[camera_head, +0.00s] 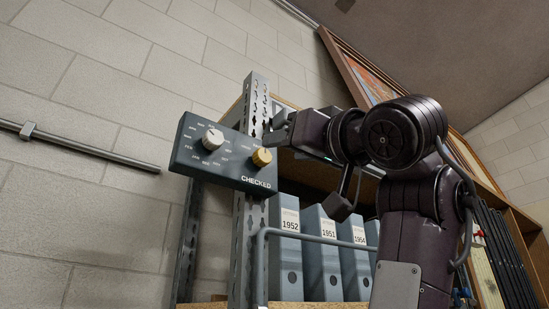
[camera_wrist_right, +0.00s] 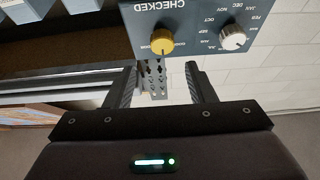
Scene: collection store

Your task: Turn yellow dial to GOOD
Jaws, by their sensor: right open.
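The yellow dial (camera_head: 261,157) sits at the right side of a dark grey panel (camera_head: 200,161) marked CHECKED, fixed to a metal shelf post. It also shows in the right wrist view (camera_wrist_right: 162,42), where the panel appears upside down. The small lettering around it is too small to read surely, and I cannot tell where it points. My right gripper (camera_head: 277,130) is just right of and above the dial in the head view. In the wrist view its two fingers (camera_wrist_right: 162,82) are apart, with the dial beyond the gap and nothing between them. My left gripper is out of view.
A white dial (camera_head: 212,138) with month markings sits left of the yellow one. Grey file boxes (camera_head: 286,254) stand on the shelf below, behind a grey rail (camera_head: 310,237). The perforated post (camera_head: 245,220) runs beside them. A framed picture (camera_head: 352,75) leans above.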

